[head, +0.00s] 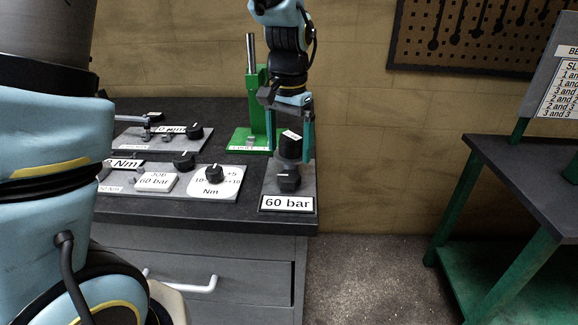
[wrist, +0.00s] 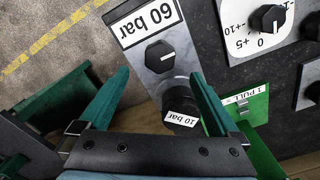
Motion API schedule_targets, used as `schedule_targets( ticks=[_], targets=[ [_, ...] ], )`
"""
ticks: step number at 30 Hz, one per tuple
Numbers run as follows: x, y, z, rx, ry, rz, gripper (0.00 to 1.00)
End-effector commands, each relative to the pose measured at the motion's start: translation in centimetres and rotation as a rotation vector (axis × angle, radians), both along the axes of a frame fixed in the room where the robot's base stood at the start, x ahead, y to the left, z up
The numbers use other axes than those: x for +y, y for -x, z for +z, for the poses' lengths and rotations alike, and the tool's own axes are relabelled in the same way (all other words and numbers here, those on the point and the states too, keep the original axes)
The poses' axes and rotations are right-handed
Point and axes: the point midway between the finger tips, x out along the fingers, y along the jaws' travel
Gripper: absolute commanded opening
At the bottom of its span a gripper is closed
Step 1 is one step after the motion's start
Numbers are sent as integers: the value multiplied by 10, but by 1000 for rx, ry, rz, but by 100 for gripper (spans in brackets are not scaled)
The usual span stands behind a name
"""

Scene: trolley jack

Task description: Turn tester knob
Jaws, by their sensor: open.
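The grey tester box with a "60 bar" plate (head: 287,203) stands at the right front corner of the bench. Its black knob (head: 288,179) with a white pointer line sits just behind the plate; it also shows in the wrist view (wrist: 160,56). Behind it stands a taller black cylinder (head: 290,146) with a tilted label, which reads "10 bar" in the wrist view (wrist: 181,105). My gripper (head: 290,156) points down over the box, open and empty. In the wrist view the cylinder shows between its fingers, nearer the right one, and the knob lies just beyond the tips.
A dial plate (head: 216,182) with a black knob and a "60 bar" job card (head: 155,182) lie left of the tester. A green lever stand (head: 250,137) rises close behind my gripper. A green-legged table (head: 520,160) stands right, across open floor.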

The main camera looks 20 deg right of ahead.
Motion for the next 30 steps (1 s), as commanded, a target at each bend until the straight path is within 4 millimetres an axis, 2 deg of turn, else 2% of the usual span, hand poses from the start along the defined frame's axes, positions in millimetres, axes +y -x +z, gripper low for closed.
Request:
schedule_targets(
  ticks=[3,9,30],
  targets=[
    [-1,0,20,-3,4,0,98],
    [0,0,38,-1,2,-1,98],
    [0,0,40,0,0,0,98]
  ],
)
